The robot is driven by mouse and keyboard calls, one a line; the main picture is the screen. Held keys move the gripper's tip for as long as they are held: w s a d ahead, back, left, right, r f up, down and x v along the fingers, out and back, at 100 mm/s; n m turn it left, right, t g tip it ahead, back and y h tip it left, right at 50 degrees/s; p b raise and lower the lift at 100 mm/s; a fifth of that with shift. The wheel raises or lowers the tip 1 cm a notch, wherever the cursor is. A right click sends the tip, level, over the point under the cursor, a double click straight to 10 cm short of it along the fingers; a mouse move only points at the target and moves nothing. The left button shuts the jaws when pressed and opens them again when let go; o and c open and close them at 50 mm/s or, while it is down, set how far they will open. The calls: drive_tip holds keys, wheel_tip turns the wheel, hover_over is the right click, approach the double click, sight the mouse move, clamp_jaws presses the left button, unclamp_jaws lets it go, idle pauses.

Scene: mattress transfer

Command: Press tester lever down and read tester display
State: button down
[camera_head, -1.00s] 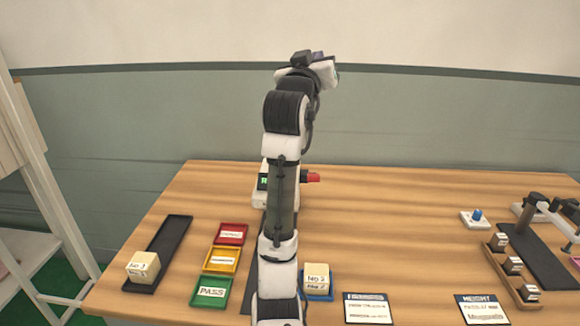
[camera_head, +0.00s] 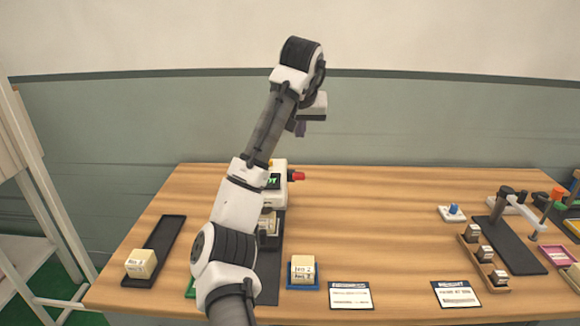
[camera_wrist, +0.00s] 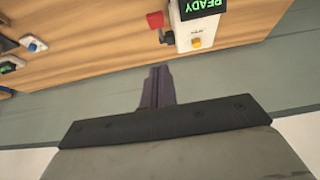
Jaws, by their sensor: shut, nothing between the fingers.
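The tester (camera_head: 281,200) is a white box at the back of the table, partly hidden by my arm. Its dark display (camera_head: 273,181) shows green characters. In the wrist view the display (camera_wrist: 203,7) reads READY upside down, above a yellow button (camera_wrist: 197,42) on the tester's face. The red lever (camera_head: 297,176) sticks out on the tester's right side; the lever also shows in the wrist view (camera_wrist: 155,20). A pale block (camera_head: 268,222) stands at the tester's front, partly covered by my arm. My gripper (camera_head: 300,129) is shut and empty, raised above the tester, apart from the lever.
A pale block (camera_head: 303,269) sits on a blue tray, and another (camera_head: 141,263) on a black tray (camera_head: 163,233). Two cards (camera_head: 350,295) lie at the front. A wooden rack (camera_head: 468,250) and a blue-knobbed device (camera_head: 453,212) stand right. The table's middle is clear.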

drive_tip(key=shift+w+f, duration=0.1)
drive_tip(key=shift+w, duration=0.05)
drive_tip(key=p, duration=0.3)
hover_over(299, 176)
drive_tip(key=w, duration=0.1)
wheel_tip(299, 176, down, 8)
drive_tip(key=shift+r, duration=0.2)
wheel_tip(299, 176, down, 4)
drive_tip(key=shift+s+r+p, duration=0.1)
drive_tip(key=shift+r+p, duration=0.1)
drive_tip(key=shift+p, duration=0.5)
drive_tip(key=shift+s+f, duration=0.15)
drive_tip(key=shift+f, duration=0.45)
